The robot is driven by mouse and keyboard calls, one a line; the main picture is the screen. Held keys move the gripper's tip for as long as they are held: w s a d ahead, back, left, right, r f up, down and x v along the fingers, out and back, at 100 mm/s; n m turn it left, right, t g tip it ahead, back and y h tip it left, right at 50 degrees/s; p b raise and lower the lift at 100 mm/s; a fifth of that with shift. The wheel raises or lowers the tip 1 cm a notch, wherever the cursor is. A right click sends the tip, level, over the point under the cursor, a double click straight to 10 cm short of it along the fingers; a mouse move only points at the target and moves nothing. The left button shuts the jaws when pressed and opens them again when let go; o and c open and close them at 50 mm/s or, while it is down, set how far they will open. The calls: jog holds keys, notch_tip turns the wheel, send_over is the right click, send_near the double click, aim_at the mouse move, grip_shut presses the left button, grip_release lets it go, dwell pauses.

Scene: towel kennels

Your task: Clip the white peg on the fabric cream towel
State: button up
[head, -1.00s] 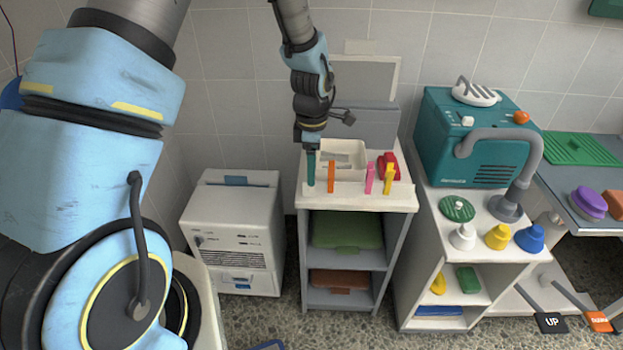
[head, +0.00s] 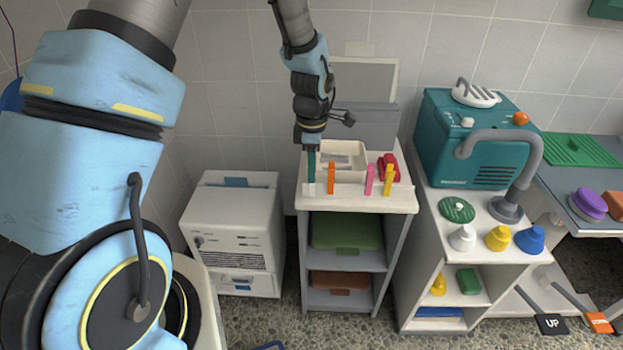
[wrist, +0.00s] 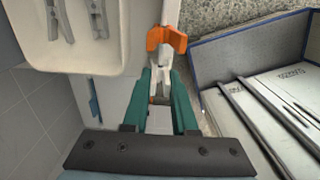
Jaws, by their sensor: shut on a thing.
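My gripper (head: 311,180) is above the front left corner of the white cabinet top, its teal fingers pointing down. In the wrist view the teal fingers (wrist: 160,100) are shut on a pale piece, the white peg (wrist: 157,88), mostly hidden between them. In the head view a bit of the white peg (head: 310,189) shows under the fingertips. I cannot make out a cream towel in either view.
An orange peg (head: 331,178) stands close right of my gripper, with pink (head: 369,179) and yellow (head: 388,181) pegs farther right. A white tray (head: 357,150) lies behind. Folded green (head: 346,233) and brown (head: 338,282) cloths fill the shelves below.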

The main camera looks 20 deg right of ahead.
grip_shut()
notch_tip(320, 180, up, 8)
jog(key=p, duration=0.5)
jog(key=shift+f, duration=0.25)
dwell(0.4)
